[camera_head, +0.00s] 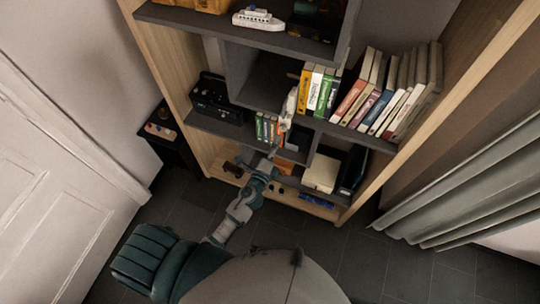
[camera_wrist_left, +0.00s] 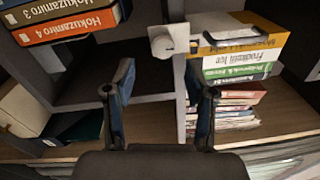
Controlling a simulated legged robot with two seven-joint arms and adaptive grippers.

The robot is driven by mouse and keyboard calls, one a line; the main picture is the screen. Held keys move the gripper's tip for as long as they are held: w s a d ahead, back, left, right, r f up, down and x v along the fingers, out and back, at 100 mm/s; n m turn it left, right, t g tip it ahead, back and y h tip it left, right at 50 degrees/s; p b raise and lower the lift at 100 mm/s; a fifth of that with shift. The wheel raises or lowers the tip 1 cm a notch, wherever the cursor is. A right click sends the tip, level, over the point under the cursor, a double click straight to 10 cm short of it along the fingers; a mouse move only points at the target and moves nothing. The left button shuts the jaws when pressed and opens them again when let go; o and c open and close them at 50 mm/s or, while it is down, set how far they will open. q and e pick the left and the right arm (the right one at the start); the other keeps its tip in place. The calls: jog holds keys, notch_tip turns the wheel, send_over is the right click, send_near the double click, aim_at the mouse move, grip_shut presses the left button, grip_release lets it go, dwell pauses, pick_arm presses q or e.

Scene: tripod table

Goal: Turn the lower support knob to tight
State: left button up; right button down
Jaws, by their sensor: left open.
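My left gripper (camera_head: 270,166) reaches toward the shelf. In the left wrist view the left gripper (camera_wrist_left: 158,72) is open and empty, its fingers apart. My right gripper is not in view.
A wooden bookcase (camera_head: 367,190) with dark shelves fills the middle. It holds a row of books (camera_head: 385,96), a white toy ship (camera_head: 257,19) and a black device (camera_head: 217,98). A white door (camera_head: 50,200) is left; grey curtains (camera_head: 465,195) hang right.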

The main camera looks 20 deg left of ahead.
pick_arm(q)
jog(key=s, duration=0.7)
jog(key=shift+f, duration=0.2)
jog(key=shift+a, duration=0.15)
jog(key=s+f+n+g, duration=0.3)
jog(key=f, duration=0.8)
jog(key=s+a+f+n+g, duration=0.1)
jog(key=s+f+n+g, duration=0.25)
jog(key=f, duration=0.85)
jog(key=s+f+n+g, duration=0.2)
jog(key=s+f, duration=0.2)
jog(key=f, duration=0.7)
jog(key=s+a+f+n+g, duration=0.2)
jog(key=s+f, duration=0.4)
jog(key=s, duration=0.3)
jog(key=s+a+f+n+g, duration=0.2)
jog(key=s+f+n+g, duration=0.2)
jog(key=s, duration=0.6)
jog(key=s+a+f+n+g+y, duration=0.1)
jog(key=s+a+f+n+g, duration=0.1)
jog(key=s+f, duration=0.6)
jog(key=shift+s+a+f+n+g, duration=0.3)
jog(key=shift+s+f+n+g, duration=0.15)
jog(key=shift+s+n, duration=0.5)
jog(key=shift+s, duration=0.15)
